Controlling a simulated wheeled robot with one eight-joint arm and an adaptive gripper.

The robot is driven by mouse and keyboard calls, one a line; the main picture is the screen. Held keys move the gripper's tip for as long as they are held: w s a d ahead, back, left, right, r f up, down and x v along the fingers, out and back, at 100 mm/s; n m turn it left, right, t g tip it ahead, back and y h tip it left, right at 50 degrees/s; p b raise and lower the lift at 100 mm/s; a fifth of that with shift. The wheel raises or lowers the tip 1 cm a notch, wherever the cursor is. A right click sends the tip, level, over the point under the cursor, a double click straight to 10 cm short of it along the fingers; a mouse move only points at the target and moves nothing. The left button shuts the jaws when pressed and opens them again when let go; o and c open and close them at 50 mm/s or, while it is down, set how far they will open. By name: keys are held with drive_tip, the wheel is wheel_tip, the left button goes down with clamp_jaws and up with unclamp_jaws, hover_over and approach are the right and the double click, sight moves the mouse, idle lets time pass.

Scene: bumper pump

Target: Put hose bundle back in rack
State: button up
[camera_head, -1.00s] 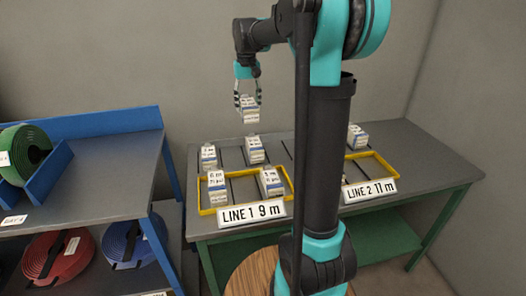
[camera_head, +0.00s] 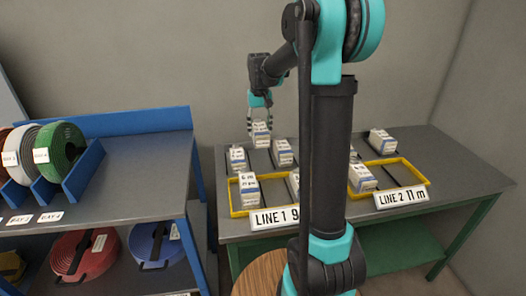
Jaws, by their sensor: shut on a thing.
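My gripper (camera_head: 261,106) is shut on a white and blue labelled block (camera_head: 261,136), hanging below its fingers over the back left of the grey table. Whether the block touches the table is hard to tell. Similar blocks stand at the back of the table, one at left (camera_head: 237,159), one nearer the middle (camera_head: 283,153), one at right (camera_head: 382,141). A yellow tray marked LINE 1 (camera_head: 238,212) holds a block (camera_head: 248,190); another block (camera_head: 293,184) there is partly hidden by my arm. A yellow tray marked LINE 2 (camera_head: 421,179) holds a block (camera_head: 362,178) at its left.
At left, a shelf unit with blue dividers (camera_head: 82,177) holds a green coil (camera_head: 66,147) and a grey coil (camera_head: 20,150). Red (camera_head: 84,256) and blue (camera_head: 155,243) coils lie below. A round wooden top (camera_head: 262,275) is near my column.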

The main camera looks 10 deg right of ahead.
wheel_tip(320, 180, down, 10)
drive_tip(key=shift+f, duration=0.1)
idle(0.4)
drive_tip(key=shift+f, duration=0.1)
drive_tip(key=o, duration=1.5)
wheel_tip(320, 180, up, 12)
drive_tip(key=shift+r, duration=0.1)
